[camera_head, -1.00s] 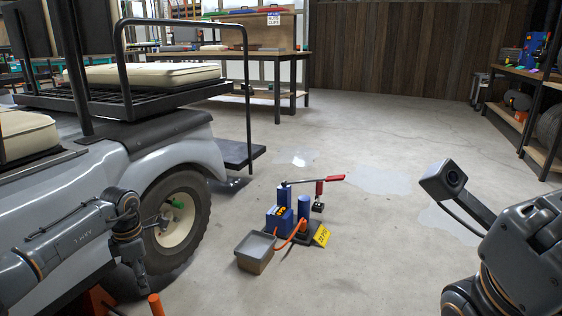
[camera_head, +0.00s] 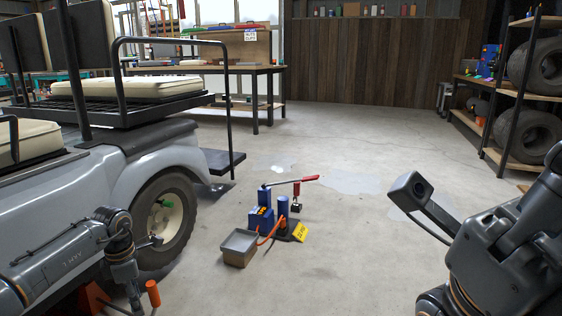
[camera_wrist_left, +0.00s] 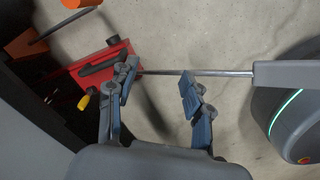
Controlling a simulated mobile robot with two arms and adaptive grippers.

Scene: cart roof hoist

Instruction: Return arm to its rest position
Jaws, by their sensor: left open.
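My left arm (camera_head: 75,262) reaches in low at the left of the head view, beside the grey cart's rear wheel (camera_head: 168,222). In the left wrist view my left gripper (camera_wrist_left: 160,80) is open, its two blue-grey fingers apart. A thin metal rod (camera_wrist_left: 225,72) crosses behind or between the fingertips; I cannot tell whether they touch it. The rod runs from a red device (camera_wrist_left: 95,70) to a grey grip (camera_wrist_left: 290,74). My right arm (camera_head: 505,245) is folded at the right of the head view; its gripper fingers are out of sight.
A blue pump with a red-handled lever (camera_head: 262,215) and a grey-brown bin (camera_head: 240,247) stand on the floor ahead. An orange-handled object (camera_head: 153,293) is near my left arm. Shelves with tyres (camera_head: 525,135) stand at right. The middle floor is open, with wet patches.

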